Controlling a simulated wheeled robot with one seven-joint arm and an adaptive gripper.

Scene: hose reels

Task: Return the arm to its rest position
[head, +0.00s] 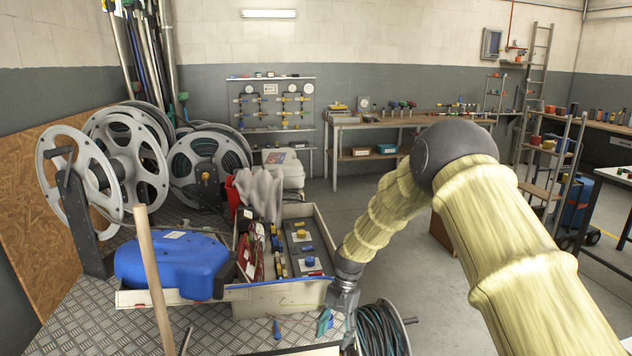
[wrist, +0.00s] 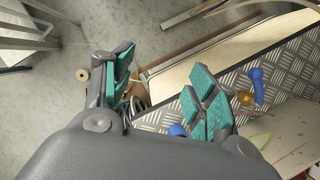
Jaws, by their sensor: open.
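My arm, in a pale yellow ribbed sleeve with a dark round elbow (head: 455,150), reaches from the lower right of the head view to the front middle. It bends at the elbow and slopes down to the left. My gripper (head: 338,328) points downward beside a hose reel, near the front edge of the checker-plate surface. In the wrist view my gripper (wrist: 163,92) has its teal pads wide apart, with nothing between them. Part of the gripper is cut off or hidden at the bottom of the head view.
A hose reel (head: 382,330) stands close to the gripper's right. A grey tool box (head: 285,300) and a blue case (head: 170,262) lie to its left. A wooden handle (head: 150,265) stands up in front. Large reels (head: 125,160) stand at left; open floor (head: 420,270) lies behind my arm.

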